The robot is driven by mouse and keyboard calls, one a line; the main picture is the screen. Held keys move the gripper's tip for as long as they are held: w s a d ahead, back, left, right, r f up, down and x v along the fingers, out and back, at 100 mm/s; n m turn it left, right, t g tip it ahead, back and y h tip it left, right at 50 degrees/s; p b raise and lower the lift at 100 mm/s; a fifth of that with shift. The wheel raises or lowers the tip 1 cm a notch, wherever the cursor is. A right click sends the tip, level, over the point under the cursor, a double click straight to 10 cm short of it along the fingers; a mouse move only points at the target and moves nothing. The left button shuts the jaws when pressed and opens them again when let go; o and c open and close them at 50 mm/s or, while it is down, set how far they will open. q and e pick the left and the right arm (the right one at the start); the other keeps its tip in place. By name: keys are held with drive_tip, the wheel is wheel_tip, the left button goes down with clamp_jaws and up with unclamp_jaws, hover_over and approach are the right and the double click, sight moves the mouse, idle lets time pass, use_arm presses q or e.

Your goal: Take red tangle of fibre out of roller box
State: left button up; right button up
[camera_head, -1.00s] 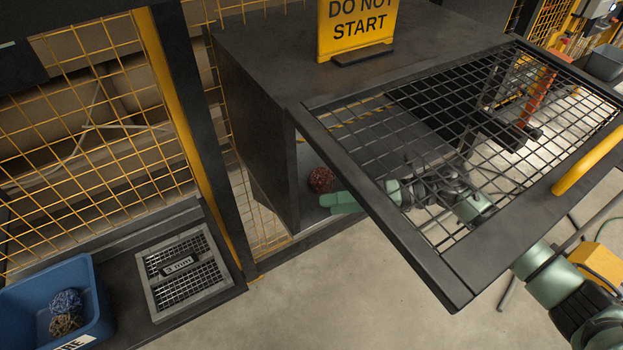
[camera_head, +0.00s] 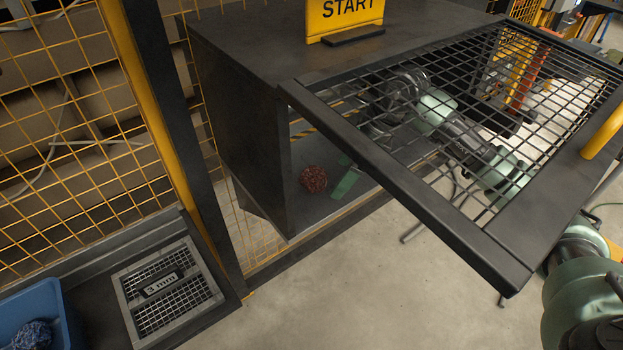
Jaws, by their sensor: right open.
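The red tangle of fibre (camera_head: 313,179) lies on the floor of the dark roller box (camera_head: 240,115), near its open front left corner. My right gripper (camera_head: 345,178) is inside the box, just right of the tangle, with a green finger showing and apart from it. It is open and empty; part of it is hidden behind the raised mesh door's frame (camera_head: 400,190). My right arm shows through the mesh. My left gripper is not in view.
The mesh door juts out over my right arm, with a yellow handle (camera_head: 603,132). A yellow sign (camera_head: 344,14) stands on the box. A blue bin (camera_head: 28,306) holding a blue tangle (camera_head: 33,336) and a "3 mm" screen (camera_head: 168,290) are at lower left. Clear floor lies in front.

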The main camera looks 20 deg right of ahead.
sight(315, 173)
drive_tip(key=shift+w+a, duration=0.3)
drive_tip(key=shift+a, duration=0.25)
drive_tip(key=shift+w+a, duration=0.3)
drive_tip(key=shift+a, duration=0.2)
drive_tip(key=a, duration=0.1)
drive_tip(key=w+a, duration=0.1)
drive_tip(key=a, duration=0.1)
drive_tip(key=shift+w+a+f, duration=0.1)
drive_tip(key=shift+w+a, duration=0.05)
drive_tip(key=shift+w, duration=0.25)
drive_tip(key=shift+a+f, duration=0.15)
drive_tip(key=shift+f, duration=0.6)
drive_tip(key=shift+w+a+f, duration=0.1)
drive_tip(key=shift+w+f, duration=0.1)
drive_tip(key=shift+f, duration=0.35)
drive_tip(key=c, duration=1.4)
